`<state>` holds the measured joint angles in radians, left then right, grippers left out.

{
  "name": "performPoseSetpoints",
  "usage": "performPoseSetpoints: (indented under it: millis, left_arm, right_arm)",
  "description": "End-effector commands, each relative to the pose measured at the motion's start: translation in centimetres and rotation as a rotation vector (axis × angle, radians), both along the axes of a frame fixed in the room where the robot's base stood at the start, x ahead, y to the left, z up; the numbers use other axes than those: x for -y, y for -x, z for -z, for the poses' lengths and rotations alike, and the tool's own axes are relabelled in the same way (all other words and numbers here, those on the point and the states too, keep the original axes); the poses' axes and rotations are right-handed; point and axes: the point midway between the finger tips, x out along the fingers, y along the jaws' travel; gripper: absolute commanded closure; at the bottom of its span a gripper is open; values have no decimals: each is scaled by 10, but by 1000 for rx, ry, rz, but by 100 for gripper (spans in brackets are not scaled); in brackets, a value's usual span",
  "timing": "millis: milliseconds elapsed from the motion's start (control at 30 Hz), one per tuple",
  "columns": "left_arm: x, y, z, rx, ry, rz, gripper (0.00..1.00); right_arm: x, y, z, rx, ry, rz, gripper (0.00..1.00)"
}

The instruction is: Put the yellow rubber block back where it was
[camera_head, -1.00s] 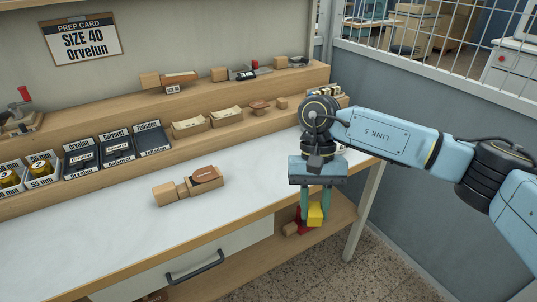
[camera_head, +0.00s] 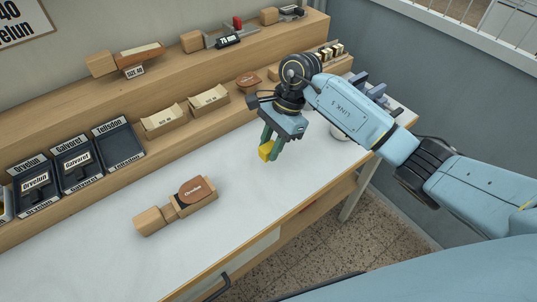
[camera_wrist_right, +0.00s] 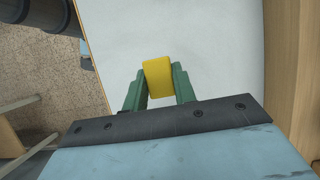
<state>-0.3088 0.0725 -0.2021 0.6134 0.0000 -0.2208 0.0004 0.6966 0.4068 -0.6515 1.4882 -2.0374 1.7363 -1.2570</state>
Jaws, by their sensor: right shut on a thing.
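The yellow rubber block (camera_head: 267,150) is between the green fingers of my right gripper (camera_head: 270,143). My right gripper is shut on it and holds it over the white tabletop (camera_head: 240,190). In the right wrist view the block (camera_wrist_right: 158,78) sits between both fingertips (camera_wrist_right: 158,90), with the white top behind it. I cannot tell how high the block is above the top. My left gripper is not in view.
Dark labelled boxes (camera_head: 77,165), kraft paper trays (camera_head: 209,100) and a brown oval piece (camera_head: 248,80) stand on the stepped shelf.

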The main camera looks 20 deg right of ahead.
Motion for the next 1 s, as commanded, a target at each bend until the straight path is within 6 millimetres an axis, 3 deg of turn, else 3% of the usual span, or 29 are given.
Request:
performPoseSetpoints:
  millis: [167,467,833,867,1000]
  left_arm:
    - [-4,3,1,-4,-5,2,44]
    - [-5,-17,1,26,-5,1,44]
    - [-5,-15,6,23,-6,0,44]
    - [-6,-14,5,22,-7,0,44]
    - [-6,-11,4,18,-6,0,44]
  right_arm:
    - [0,-1,16,2,-2,-1,91]
    - [0,0,52,0,-1,-2,91]
    - [0,-1,57,4,1,-4,91]
    - [0,-1,56,4,0,-4,71]
    - [0,-1,55,4,0,-3,52]
